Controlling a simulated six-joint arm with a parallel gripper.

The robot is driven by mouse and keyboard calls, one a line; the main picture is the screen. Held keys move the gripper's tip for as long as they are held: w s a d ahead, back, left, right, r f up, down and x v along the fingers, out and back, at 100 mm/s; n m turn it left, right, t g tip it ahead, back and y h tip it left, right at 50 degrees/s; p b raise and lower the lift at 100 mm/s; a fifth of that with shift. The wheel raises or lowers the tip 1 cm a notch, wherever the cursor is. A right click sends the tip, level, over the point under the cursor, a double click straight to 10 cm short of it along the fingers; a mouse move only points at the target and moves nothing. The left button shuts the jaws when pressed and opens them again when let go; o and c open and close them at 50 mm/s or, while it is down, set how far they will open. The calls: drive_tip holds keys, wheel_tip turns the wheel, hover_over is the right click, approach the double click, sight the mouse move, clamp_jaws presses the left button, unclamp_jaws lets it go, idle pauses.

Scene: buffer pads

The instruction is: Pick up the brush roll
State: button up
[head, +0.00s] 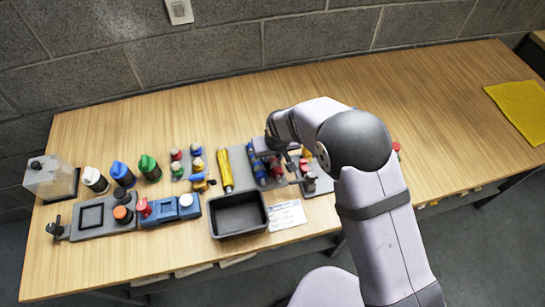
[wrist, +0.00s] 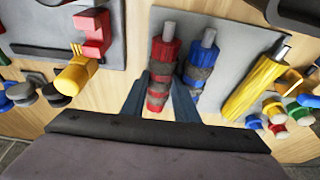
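Two banded rolls lie side by side on a grey pad (wrist: 222,40): a red one with grey bands (wrist: 161,55) and a blue one with grey bands (wrist: 200,65), both with grey shaft ends. In the head view the blue roll (head: 257,167) and red roll (head: 276,166) lie partly under my arm. A yellow ribbed roll (wrist: 254,85) lies beside them; it also shows in the head view (head: 225,170). My gripper (wrist: 158,100) is open, its fingers on either side of the red roll in the wrist view. The right finger overlaps the blue roll's near end. Contact cannot be told.
A black tray (head: 238,214) and a white label card (head: 287,215) lie near the front edge. Red and yellow fittings (wrist: 84,55) stand on a neighbouring pad. Bottles (head: 123,172) and blue blocks stand left. The table's right side is mostly clear, with a yellow cloth (head: 520,106).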

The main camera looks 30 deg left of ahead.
wheel_tip(320, 180, up, 10)
drive_tip(key=b, duration=0.3)
drive_tip(key=w+d+m+t+h+p, duration=0.1)
drive_tip(key=w+d+m+p, duration=0.25)
drive_tip(key=w+d, duration=0.45)
drive_tip(key=w+d+m+h+p, duration=0.1)
drive_tip(key=w+d+m+p, duration=0.3)
drive_tip(key=d, duration=0.9)
drive_tip(key=s+a+n+g+y, duration=0.2)
drive_tip(key=n, duration=1.1)
drive_tip(key=s+a+n+g+y, duration=0.1)
drive_tip(key=s+a+n+g, duration=0.1)
drive_tip(key=n, duration=1.1)
drive_tip(key=shift+s+a+r+y+p, duration=0.15)
drive_tip(key=shift+s+a+y+p, duration=0.1)
drive_tip(key=shift+s+y+p, duration=0.15)
